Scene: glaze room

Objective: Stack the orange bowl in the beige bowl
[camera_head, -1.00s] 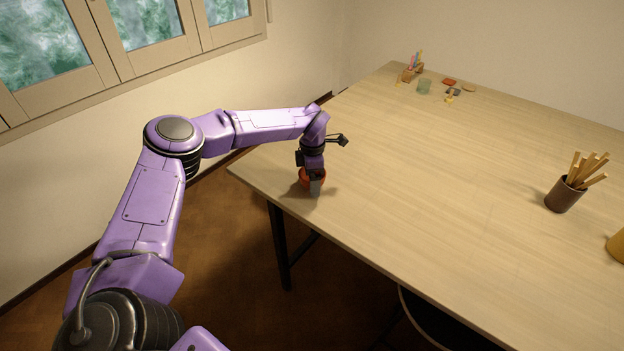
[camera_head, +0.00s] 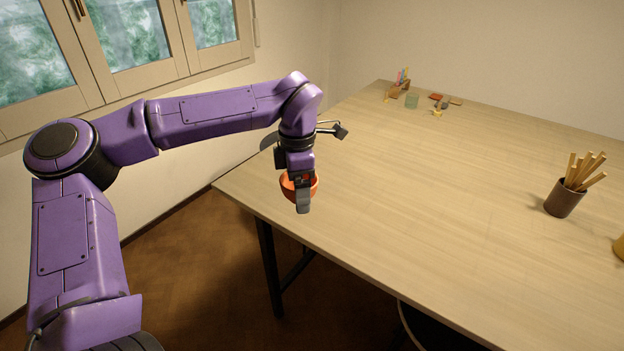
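My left gripper (camera_head: 303,202) comes in from the left and is shut on the orange bowl (camera_head: 286,187). It has one finger on the near side of the bowl. The bowl looks upright and seems held above the table near its left corner. The gripper hides part of it. No beige bowl can be made out in this view. My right gripper is not in view.
The wooden table (camera_head: 420,210) is clear across its middle. A brown cup of wooden sticks (camera_head: 563,199) stands at the right, and an ochre object (camera_head: 619,247) is cut off by the right edge.

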